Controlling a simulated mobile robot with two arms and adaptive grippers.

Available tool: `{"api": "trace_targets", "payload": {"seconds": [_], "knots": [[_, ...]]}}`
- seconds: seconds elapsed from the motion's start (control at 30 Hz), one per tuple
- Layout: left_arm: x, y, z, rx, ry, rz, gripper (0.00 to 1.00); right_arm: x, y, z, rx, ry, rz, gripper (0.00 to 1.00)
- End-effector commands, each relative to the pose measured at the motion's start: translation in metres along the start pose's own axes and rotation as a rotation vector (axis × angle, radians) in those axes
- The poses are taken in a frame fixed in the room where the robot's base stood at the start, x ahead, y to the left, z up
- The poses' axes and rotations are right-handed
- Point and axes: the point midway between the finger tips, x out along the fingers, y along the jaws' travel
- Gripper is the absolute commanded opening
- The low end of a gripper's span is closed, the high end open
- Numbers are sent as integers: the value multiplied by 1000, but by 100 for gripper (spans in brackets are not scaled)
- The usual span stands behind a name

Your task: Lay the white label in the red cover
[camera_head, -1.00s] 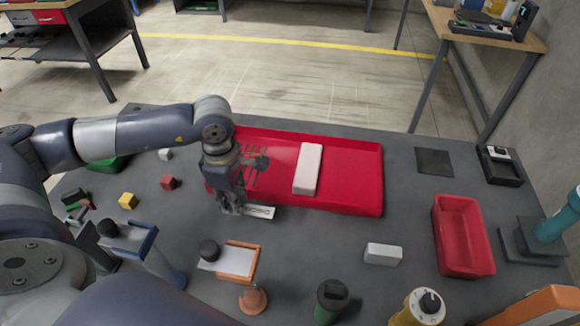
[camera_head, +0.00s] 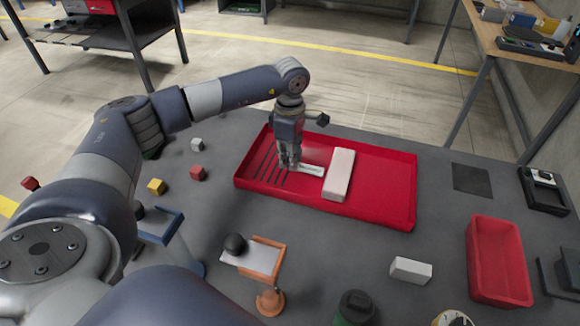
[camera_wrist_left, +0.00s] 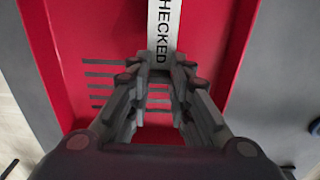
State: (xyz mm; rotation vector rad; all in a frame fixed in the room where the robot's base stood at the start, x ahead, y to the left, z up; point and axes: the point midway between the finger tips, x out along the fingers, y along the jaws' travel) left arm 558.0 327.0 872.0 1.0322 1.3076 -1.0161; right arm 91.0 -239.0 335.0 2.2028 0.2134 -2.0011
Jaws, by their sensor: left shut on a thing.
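The red cover (camera_head: 388,202) is a shallow red tray with dark slots at its left end. It also fills much of the left wrist view (camera_wrist_left: 215,55). My left gripper (camera_head: 289,164) points down over the slotted left part of the cover. In the left wrist view its fingers (camera_wrist_left: 158,88) are closed on the near end of the white label (camera_wrist_left: 163,25), which reads "CHECKED". In the head view the label (camera_head: 311,170) extends right from the fingertips, inside the cover's outline. I cannot tell whether it touches the cover's floor. My right gripper is out of view.
A long whitish block (camera_head: 339,174) lies in the cover, just right of the label. A red bin (camera_head: 498,260), a small white block (camera_head: 410,270) and an orange stand (camera_head: 262,259) are on the grey table. Small red (camera_head: 198,173) and yellow (camera_head: 157,186) cubes lie left.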

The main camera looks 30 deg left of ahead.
Motion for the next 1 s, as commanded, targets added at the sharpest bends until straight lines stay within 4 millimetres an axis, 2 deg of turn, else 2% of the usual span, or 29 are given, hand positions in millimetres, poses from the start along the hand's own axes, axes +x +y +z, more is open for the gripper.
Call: {"api": "trace_targets", "payload": {"seconds": [0.2,0.63,0.67,0.73,1.0], "knots": [[32,-1,0,-1,2,-2,10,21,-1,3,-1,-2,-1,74],[38,-1,0,-1,0,0,10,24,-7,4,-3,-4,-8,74],[37,-1,0,-1,0,0,24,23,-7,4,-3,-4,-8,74],[36,-1,0,-1,0,0,39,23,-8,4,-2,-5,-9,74],[37,-1,0,-1,0,-1,39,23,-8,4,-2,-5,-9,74]]}}
